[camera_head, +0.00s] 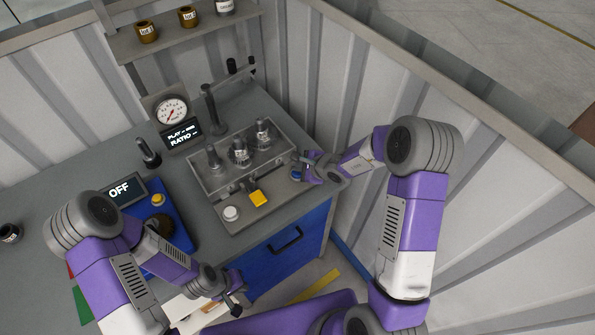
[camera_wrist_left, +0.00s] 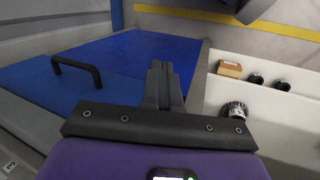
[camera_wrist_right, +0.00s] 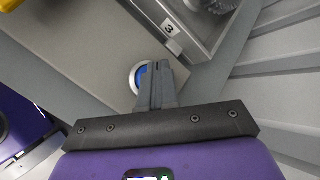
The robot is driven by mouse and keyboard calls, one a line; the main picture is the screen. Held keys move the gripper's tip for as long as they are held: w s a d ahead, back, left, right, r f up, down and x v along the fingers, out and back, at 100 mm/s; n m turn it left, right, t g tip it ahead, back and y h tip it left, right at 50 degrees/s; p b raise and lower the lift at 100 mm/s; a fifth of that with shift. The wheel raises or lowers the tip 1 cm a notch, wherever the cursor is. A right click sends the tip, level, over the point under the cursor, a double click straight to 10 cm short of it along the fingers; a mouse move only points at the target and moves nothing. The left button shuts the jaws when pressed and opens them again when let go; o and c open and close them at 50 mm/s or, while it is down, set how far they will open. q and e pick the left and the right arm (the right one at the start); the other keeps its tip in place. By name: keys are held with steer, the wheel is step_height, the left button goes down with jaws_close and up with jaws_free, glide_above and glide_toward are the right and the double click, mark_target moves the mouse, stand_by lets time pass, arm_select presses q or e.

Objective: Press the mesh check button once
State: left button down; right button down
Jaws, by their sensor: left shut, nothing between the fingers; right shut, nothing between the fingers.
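A grey drive unit (camera_head: 207,183) with several upright shafts stands on the bench. I see no readable label naming the mesh check button. My right gripper (camera_head: 303,169) is shut and empty at the blue button. In the right wrist view its fingertips (camera_wrist_right: 160,66) overlap the pale-ringed blue button (camera_wrist_right: 139,75); I cannot tell whether they touch it. My left gripper (camera_head: 238,288), also in the left wrist view (camera_wrist_left: 160,68), is shut and empty, low before the bench.
A dial gauge (camera_head: 171,111) stands behind a display reading "PLAY" and "RATIO" with dashes (camera_head: 182,134). An "OFF" display (camera_head: 119,190) sits by a blue base (camera_head: 181,234). A blue drawer with a black handle (camera_head: 286,240) is below. Corrugated walls close in at the right.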

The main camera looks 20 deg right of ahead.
mark_target(299, 173)
steer(key=shift+f+b, duration=0.4)
steer(key=shift+b, duration=0.15)
stand_by(0.4)
steer(key=shift+r, duration=0.1)
steer(key=shift+r+p, duration=0.5)
steer(key=shift+r, duration=0.3)
steer(key=shift+r, duration=0.1)
steer(key=shift+r+p, duration=2.15)
steer(key=shift+r, duration=0.8)
